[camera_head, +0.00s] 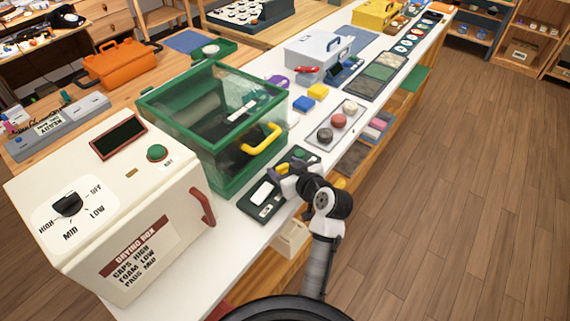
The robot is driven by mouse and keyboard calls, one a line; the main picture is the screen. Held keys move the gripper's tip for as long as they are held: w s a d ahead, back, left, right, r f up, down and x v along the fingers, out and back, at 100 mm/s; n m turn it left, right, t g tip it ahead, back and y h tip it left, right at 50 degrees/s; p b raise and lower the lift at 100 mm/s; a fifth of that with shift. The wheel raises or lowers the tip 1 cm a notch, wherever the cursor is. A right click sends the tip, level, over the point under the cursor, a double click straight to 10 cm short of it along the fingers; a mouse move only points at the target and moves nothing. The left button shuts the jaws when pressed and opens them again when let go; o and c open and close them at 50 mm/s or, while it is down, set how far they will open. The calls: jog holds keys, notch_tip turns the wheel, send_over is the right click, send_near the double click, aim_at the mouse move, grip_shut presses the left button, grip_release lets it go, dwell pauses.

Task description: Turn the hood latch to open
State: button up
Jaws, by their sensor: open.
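The hood (215,115) is a clear box with a green frame and a yellow handle (262,138) on its front right. It looks closed. A dark green panel (255,207) with a white label lies on the counter in front of it. My gripper (283,176) is over the far end of this panel, just right of the hood. Its jaws are open. A small yellow part (279,168) shows at the fingertips; I cannot tell whether it is the latch or whether the jaws touch it. The gripper hides part of the panel.
A cream drying box (115,215) with a dial stands at the left. The wooden floor at the right is clear.

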jog(key=shift+w+a+f, duration=0.1)
jog(key=shift+w, duration=0.05)
jog(key=c, duration=1)
jog(key=b, duration=0.1)
jog(key=n+g+y+b, duration=0.1)
jog(key=shift+w+f+n+b, duration=0.15)
jog(key=shift+f+n+b, duration=0.15)
jog(key=shift+b, duration=0.05)
jog(key=shift+d+r+n+g+y+b, duration=0.1)
jog(key=shift+d+n+g+y+b, duration=0.15)
jog(key=shift+n+g+y+b, duration=0.9)
jog(key=shift+r+n+g+y, duration=0.15)
jog(key=shift+n+g+y, duration=0.1)
jog(key=shift+n+y, duration=0.1)
jog(key=o, duration=1)
